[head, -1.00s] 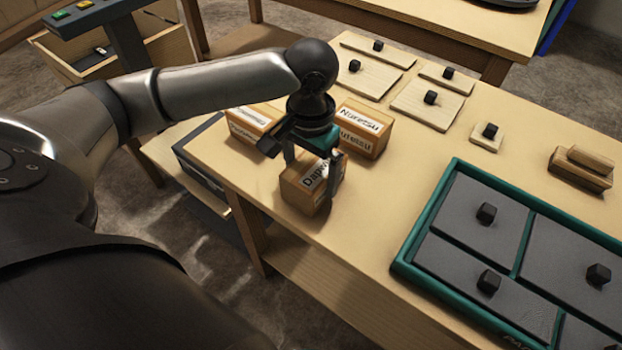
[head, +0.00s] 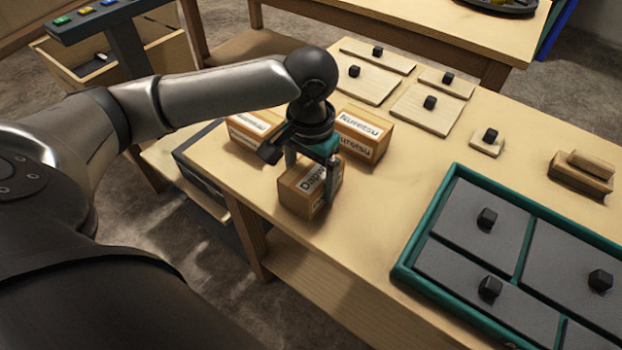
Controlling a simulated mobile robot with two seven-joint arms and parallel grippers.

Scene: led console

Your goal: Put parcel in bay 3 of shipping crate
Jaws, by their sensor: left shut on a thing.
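My left gripper (head: 312,178) points down and is shut on a small brown parcel (head: 299,196) with a white label that seems to start "Dap". The parcel is at the near left edge of the wooden table; I cannot tell whether it touches the top. A teal-rimmed crate (head: 425,228) stands at the right, cut off by the frame. Its visible bays are covered by dark grey lids with black knobs, such as one lid (head: 455,215) and another (head: 560,250). Bay numbers do not show. My right gripper is not in view.
Two more parcels stand behind the held one: one labelled "Nuretsu" (head: 362,137) and one at the left (head: 252,128). Several pale wooden lids with black knobs (head: 425,110) lie at the back. A wooden block (head: 582,175) lies at the right. The table between parcel and crate is clear.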

